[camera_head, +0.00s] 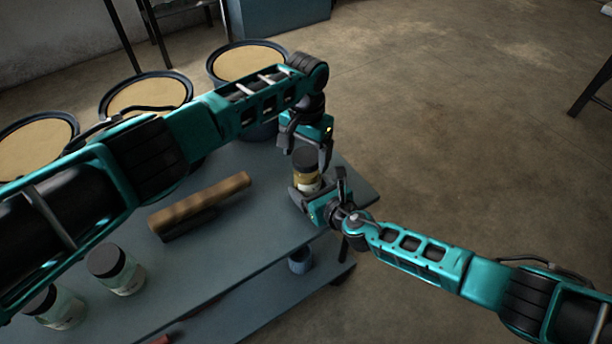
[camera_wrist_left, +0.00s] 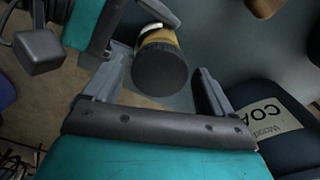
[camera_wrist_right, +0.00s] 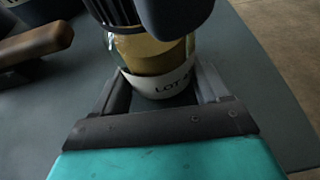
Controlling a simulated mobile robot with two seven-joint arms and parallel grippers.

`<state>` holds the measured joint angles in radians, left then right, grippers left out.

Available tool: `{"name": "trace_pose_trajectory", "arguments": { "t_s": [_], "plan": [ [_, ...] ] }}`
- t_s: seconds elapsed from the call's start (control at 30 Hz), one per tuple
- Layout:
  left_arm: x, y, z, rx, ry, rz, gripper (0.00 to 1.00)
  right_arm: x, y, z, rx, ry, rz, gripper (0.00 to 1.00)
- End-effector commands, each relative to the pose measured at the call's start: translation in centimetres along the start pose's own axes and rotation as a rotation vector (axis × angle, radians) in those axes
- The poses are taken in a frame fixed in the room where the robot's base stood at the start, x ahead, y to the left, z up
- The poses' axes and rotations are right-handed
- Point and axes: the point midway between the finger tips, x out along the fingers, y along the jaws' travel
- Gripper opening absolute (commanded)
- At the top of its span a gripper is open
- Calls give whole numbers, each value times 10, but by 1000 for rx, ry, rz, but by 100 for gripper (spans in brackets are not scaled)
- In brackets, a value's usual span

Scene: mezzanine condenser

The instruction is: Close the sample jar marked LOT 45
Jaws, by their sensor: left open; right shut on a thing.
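The sample jar (camera_head: 308,184), with amber contents and a black lid (camera_head: 305,158), is upright near the table's right corner. Its label (camera_wrist_right: 168,88) reads "LOT 4" in the right wrist view, the rest cut off by curve or shadow. My right gripper (camera_head: 320,190) is shut around the jar's body. My left gripper (camera_head: 306,146) is open just above, its fingers on either side of the lid. The left wrist view looks down on the black lid (camera_wrist_left: 160,70) between the open fingers. I cannot tell whether the lid is fully seated.
Two other black-lidded jars (camera_head: 117,270) (camera_head: 56,307) stand at the table's front left. A brown-handled tool (camera_head: 200,206) lies mid-table. Several dark tubs of tan material (camera_head: 247,62) line the far side. The grey tabletop (camera_head: 235,245) is clear in front.

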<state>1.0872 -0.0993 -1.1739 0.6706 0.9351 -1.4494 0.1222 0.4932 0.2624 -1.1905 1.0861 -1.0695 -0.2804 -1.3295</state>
Motion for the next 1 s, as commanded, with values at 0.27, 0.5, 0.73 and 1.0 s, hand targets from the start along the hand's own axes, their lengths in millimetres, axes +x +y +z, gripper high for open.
{"name": "trace_pose_trajectory", "arguments": {
  "t_s": [0.27,0.5,0.73,1.0],
  "plan": [
    [0,0,0,0,0,0,74,0,0,-1,1,2,-1,0],
    [0,0,0,0,0,0,51,0,0,-1,1,2,-1,0],
    [0,0,0,0,0,0,29,0,0,-1,1,2,-1,0],
    [0,0,0,-1,0,0,70,0,0,-1,1,2,-1,0]
  ]
}}
